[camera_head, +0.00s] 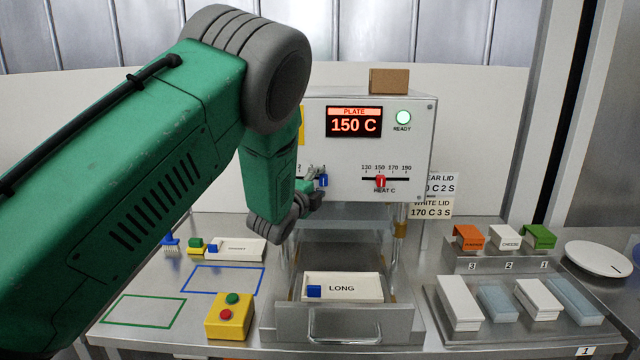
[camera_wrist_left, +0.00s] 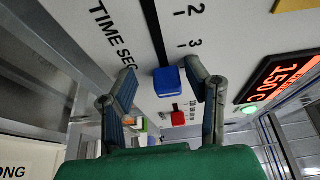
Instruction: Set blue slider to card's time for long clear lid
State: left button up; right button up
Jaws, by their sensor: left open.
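The blue slider (camera_head: 323,180) sits on the time slot of the white press panel. In the left wrist view the blue slider (camera_wrist_left: 172,81) is at the "3" end of the TIME SEC scale, past the "2" mark. My left gripper (camera_head: 311,189) is open at the panel; in the left wrist view its fingers (camera_wrist_left: 160,80) are on both sides of the slider, the right finger closer. I cannot tell whether it touches. The clear lid card (camera_head: 442,186) is partly hidden by the press; "EAR LID" and "0 C 2 S" show. My right gripper is not in view.
The red heat slider (camera_head: 380,181) is near 150; the display (camera_head: 354,122) reads 150 C and the green READY lamp (camera_head: 403,117) is lit. A white LONG tray (camera_head: 342,287) sits in the drawer below. Lids (camera_head: 575,300) stand at right. The yellow button box (camera_head: 229,316) is at front.

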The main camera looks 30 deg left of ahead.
pick_arm(q)
jog(key=shift+c, duration=0.4)
jog(key=shift+r, duration=0.1)
jog(key=c, duration=0.6)
jog(key=shift+d, duration=0.3)
grip_shut()
jog(key=shift+d, duration=0.15)
jog(key=shift+s+a+f+b, duration=0.1)
jog(key=shift+s+a+b, duration=0.3)
jog(key=shift+a, duration=0.45)
jog(key=shift+s+a+f+b, duration=0.15)
jog(key=shift+s+a, duration=0.5)
jog(key=shift+a, duration=0.15)
jog(key=shift+s+a+f+b, duration=0.1)
jog(key=shift+s+a+b, duration=0.3)
jog(key=shift+a, duration=0.45)
jog(key=o, duration=0.7)
grip_release()
jog(key=shift+s, duration=0.2)
jog(key=shift+s+d+r, duration=0.1)
jog(key=shift+d+r, duration=0.1)
jog(key=shift+r, duration=0.15)
